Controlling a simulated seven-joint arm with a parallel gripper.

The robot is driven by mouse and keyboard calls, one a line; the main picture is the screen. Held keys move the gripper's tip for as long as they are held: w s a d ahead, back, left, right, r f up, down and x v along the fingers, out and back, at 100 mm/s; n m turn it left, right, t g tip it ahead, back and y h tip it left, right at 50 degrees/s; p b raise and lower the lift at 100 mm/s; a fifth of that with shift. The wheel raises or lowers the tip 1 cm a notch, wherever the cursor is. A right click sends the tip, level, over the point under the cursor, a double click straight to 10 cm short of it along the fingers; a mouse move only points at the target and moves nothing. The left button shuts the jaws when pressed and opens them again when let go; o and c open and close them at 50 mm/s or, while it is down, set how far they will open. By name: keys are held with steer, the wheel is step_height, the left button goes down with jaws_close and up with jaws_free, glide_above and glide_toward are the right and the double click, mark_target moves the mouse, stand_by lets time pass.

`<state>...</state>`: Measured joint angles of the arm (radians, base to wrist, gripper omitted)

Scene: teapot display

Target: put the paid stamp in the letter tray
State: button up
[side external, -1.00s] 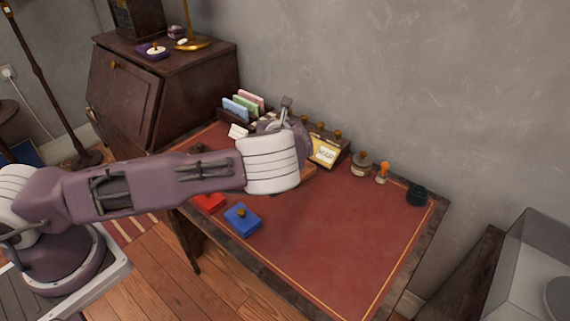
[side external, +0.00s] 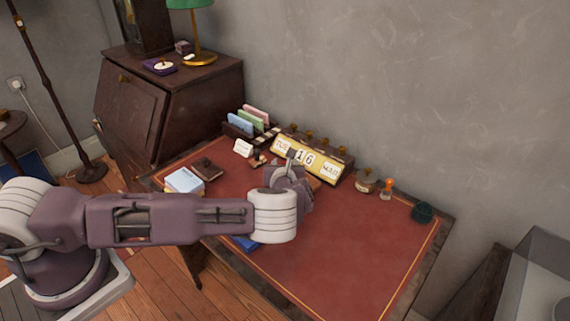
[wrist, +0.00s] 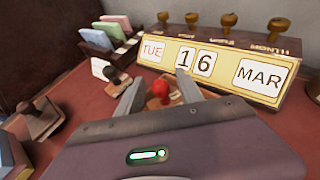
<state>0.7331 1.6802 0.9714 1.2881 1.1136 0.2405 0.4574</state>
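My gripper (wrist: 158,92) is open in the wrist view, with its fingers on either side of a small stamp with a red knob (wrist: 160,90). I cannot tell whether they touch it, and no wording on this stamp is readable. In the side view, my gripper (side external: 290,170) is low over the desk in front of the calendar, and my arm hides the red-knobbed stamp. A dark wooden letter holder (wrist: 96,40) with blue, green and pink papers stands at back left.
A yellow desk calendar (wrist: 215,70) reading TUE 16 MAR stands close behind my gripper. A white card (side external: 243,147) stands near the letter holder. The desk's right half (side external: 350,240) is mostly clear.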

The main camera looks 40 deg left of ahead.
steer(key=shift+r, duration=0.1)
steer(key=shift+s+d+r, duration=0.15)
steer(key=v, duration=1.2)
steer(key=s+a+r+n+g+h, duration=0.2)
steer(key=s+r+n+g, duration=0.2)
steer(key=s+r+n, duration=0.5)
steer(key=s+a+r+n+g+h, duration=0.1)
steer(key=s+a+r+n+g, duration=0.2)
steer(key=s+r+n, duration=0.5)
steer(key=s+d+r+n+t+h, duration=0.1)
steer(key=s+d+r+n+h, duration=0.2)
steer(key=s+r+n, duration=0.2)
steer(key=s+d+r+n+t+h, duration=0.1)
steer(key=s+d+r+n, duration=0.3)
steer(key=s, duration=0.8)
step_height(320, 180, up, 3)
steer(key=shift+s+f+n+h, duration=0.15)
steer(key=shift+s+n+h, duration=0.2)
steer(key=shift+n+h, duration=0.6)
